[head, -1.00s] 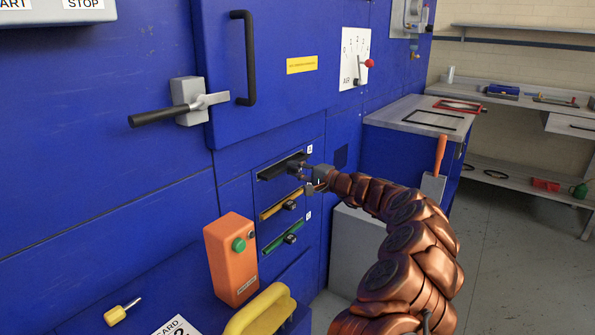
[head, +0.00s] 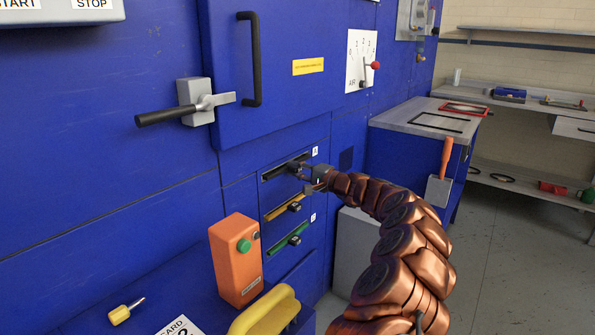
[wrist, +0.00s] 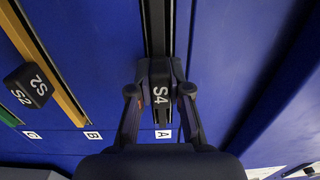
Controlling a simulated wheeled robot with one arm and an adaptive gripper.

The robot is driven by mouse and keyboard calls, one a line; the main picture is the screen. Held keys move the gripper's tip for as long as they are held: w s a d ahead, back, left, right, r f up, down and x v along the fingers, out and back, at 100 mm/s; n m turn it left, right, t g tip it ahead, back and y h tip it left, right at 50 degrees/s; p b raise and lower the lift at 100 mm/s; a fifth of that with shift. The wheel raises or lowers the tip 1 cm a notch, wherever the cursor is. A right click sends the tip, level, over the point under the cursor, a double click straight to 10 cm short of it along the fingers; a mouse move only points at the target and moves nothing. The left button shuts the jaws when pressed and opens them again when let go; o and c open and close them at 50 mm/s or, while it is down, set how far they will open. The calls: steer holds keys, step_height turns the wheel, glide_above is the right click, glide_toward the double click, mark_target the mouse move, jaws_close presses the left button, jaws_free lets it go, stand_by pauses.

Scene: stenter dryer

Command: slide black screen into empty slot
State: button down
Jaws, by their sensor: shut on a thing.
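The black screen (wrist: 154,30) shows in the wrist view as a dark strip along the slot marked A, with a black handle marked S4 (wrist: 160,92). My gripper (wrist: 160,92) is shut on this handle, one finger on each side. In the head view my gripper (head: 308,172) is at slot A (head: 272,174), the top one of the stack in the blue machine. The dark bar lies along the slot there; how deep the screen sits cannot be told, and my gripper partly hides the slot's right end.
Below are a yellow screen (head: 275,211) with an S2 handle in slot B and a green screen (head: 285,240) in slot C. An orange button box (head: 236,262) stands lower left.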

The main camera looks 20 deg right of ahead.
steer(key=shift+w+a, duration=0.1)
steer(key=shift+w, duration=0.05)
steer(key=c, duration=1)
jaws_free()
steer(key=v, duration=1.2)
steer(key=shift+r, duration=0.1)
